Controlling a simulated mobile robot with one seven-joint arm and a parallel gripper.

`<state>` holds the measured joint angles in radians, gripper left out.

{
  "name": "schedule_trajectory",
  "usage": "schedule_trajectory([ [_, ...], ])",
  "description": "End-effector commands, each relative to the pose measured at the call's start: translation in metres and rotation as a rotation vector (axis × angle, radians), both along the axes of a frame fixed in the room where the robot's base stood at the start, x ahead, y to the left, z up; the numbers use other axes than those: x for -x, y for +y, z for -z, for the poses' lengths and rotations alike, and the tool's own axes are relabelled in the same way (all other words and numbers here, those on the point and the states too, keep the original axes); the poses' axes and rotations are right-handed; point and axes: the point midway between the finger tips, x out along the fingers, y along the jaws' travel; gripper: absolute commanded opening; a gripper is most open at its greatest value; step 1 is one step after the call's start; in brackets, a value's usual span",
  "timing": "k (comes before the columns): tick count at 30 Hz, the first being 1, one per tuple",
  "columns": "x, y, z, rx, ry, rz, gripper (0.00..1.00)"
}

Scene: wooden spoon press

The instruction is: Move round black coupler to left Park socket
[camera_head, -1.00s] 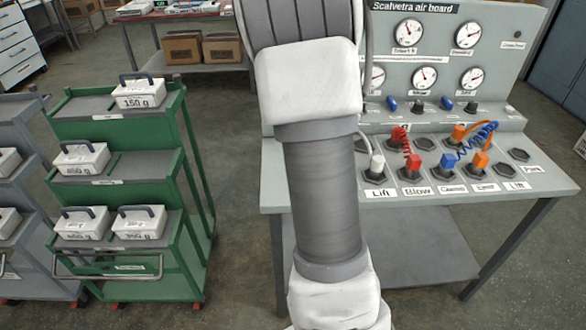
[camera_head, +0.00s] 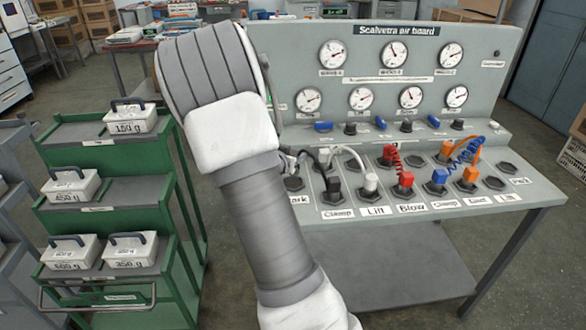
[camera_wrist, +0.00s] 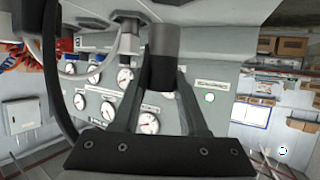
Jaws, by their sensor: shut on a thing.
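In the wrist view my gripper (camera_wrist: 162,82) is shut on the round black coupler (camera_wrist: 163,42), a dark cylinder held upright in the picture between the two fingers. A black hose (camera_wrist: 50,85) curves along the left of that view. In the head view my arm hides the gripper and the held coupler. The left Park socket (camera_head: 293,184) is at the left end of the front row, just right of my arm, and looks empty. Its label (camera_head: 300,199) is partly covered by my arm.
A black coupler (camera_head: 333,188) stands at Clamp, a white one (camera_head: 370,182) at Lift and a red one (camera_head: 404,183) at Blow. Hoses arch behind them. The gauge panel (camera_head: 480,90) rises at the back. A green cart (camera_head: 110,155) with weights stands left.

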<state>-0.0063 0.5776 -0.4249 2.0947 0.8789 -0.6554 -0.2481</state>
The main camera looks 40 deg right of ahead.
Motion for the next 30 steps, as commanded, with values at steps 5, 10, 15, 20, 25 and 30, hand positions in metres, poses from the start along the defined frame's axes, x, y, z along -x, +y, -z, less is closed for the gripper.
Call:
schedule_trajectory([
  [5,-0.002,0.002,0.014,0.001,0.002,0.0,0.0],
  [10,-0.001,0.001,0.04,0.001,0.002,0.001,0.0],
  [15,-0.002,0.002,0.041,0.001,-0.002,-0.001,0.0],
  [20,-0.002,0.002,0.042,0.0,-0.001,0.0,0.0],
  [25,-0.002,0.002,0.044,0.001,-0.001,0.0,0.55],
  [30,-0.002,0.002,0.044,0.0,0.0,0.0,0.72],
])
